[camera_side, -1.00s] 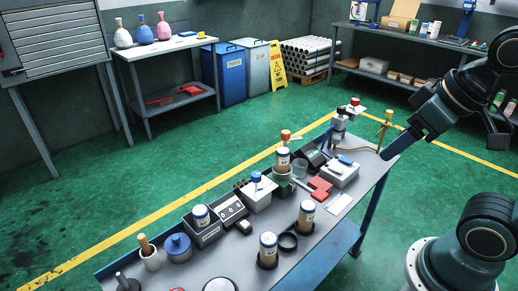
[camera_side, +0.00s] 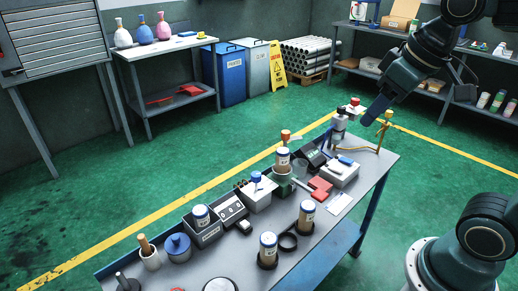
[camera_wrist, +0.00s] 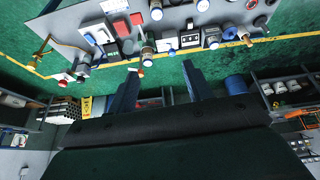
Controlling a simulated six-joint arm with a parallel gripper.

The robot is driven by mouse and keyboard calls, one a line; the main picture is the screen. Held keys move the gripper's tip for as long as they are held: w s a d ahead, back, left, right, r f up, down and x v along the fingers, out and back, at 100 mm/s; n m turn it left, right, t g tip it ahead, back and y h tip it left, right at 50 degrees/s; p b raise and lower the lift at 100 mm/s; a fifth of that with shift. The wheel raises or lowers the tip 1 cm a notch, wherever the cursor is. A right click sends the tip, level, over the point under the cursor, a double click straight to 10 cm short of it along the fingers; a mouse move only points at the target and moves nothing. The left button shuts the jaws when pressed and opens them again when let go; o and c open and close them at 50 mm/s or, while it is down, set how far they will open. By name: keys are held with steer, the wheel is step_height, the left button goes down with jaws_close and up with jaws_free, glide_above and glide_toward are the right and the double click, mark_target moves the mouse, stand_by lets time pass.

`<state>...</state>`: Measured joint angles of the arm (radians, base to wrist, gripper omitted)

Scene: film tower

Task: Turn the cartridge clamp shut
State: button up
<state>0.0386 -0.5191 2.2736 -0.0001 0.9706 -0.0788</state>
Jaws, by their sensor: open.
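The cartridge clamp (camera_side: 281,184) is a green holder near the middle of the bench. A pale cartridge with a brown band and label (camera_side: 283,160) stands upright in it. A grey bar sticks out from the clamp to the right; at this size I cannot tell how far it is turned. In the wrist view a cartridge (camera_wrist: 147,53) shows ahead of the fingers, near the bench edge. My gripper (camera_side: 371,116) is in the air above the bench's far right end, well apart from the clamp. Its blue fingers (camera_wrist: 161,75) are spread and empty.
A red block (camera_side: 321,187) and a grey box with a blue top piece (camera_side: 342,174) lie right of the clamp. A stand with a yellow top (camera_side: 387,117) rises close to my gripper. Two more cartridges (camera_side: 306,216) (camera_side: 268,249) stand toward the front.

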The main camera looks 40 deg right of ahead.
steer(key=w+d+r+g, duration=0.1)
steer(key=w+d+r, duration=0.1)
steer(key=w, duration=0.8)
steer(key=n+g, duration=0.3)
steer(key=g, duration=0.1)
glide_above(286, 132)
step_height(286, 132, down, 13)
steer(key=shift+f, duration=0.15)
step_height(286, 132, down, 14)
steer(key=shift+r, duration=0.25)
steer(key=c, duration=1)
